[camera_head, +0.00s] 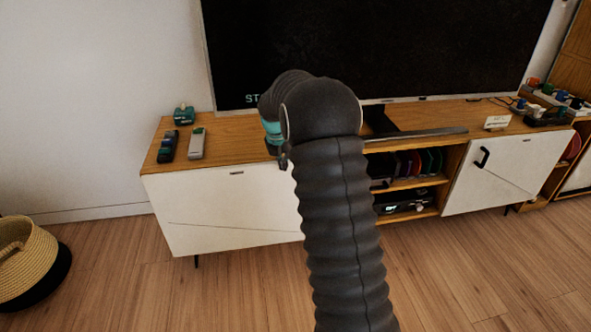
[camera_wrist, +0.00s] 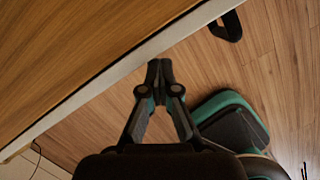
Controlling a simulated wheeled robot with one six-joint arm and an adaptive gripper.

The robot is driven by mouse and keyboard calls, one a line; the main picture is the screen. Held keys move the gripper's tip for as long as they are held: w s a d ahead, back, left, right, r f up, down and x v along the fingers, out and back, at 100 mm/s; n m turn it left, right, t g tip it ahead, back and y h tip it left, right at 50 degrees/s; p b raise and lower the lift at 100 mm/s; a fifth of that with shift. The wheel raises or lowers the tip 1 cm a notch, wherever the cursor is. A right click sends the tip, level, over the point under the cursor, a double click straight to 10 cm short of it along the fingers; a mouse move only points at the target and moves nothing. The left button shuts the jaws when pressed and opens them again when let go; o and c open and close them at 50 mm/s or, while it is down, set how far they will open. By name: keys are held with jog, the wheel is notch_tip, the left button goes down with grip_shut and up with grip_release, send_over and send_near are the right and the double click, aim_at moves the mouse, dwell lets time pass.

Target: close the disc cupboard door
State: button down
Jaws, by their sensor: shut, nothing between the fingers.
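A long wood-topped cabinet (camera_head: 240,129) stands below the screen. Its left white door (camera_head: 215,205) lies left of my arm, which hides that door's right end. Colored upright discs (camera_head: 420,162) stand on the open middle shelf. In the wrist view, my gripper (camera_wrist: 160,68) is shut and empty, its tips close to a pale edge (camera_wrist: 120,70) of the wooden piece. Whether they touch is unclear. A black handle (camera_wrist: 228,26) juts from that edge.
A dark screen (camera_head: 390,50) stands on the cabinet. Small devices (camera_head: 182,143) lie on its left end. A woven basket (camera_head: 25,255) is at the far left. A teal and dark part (camera_wrist: 235,115) shows at the wrist view's right. The wooden floor (camera_head: 130,285) in front is clear.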

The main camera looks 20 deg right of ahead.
jog(key=shift+w+d+r, duration=0.2)
jog(key=shift+w+r, duration=0.05)
jog(key=shift+w, duration=0.35)
jog(key=shift+d, duration=0.1)
jog(key=s+a+r, duration=0.2)
jog(key=s+r, duration=0.5)
jog(key=r, duration=0.2)
jog(key=shift+s+r, duration=0.15)
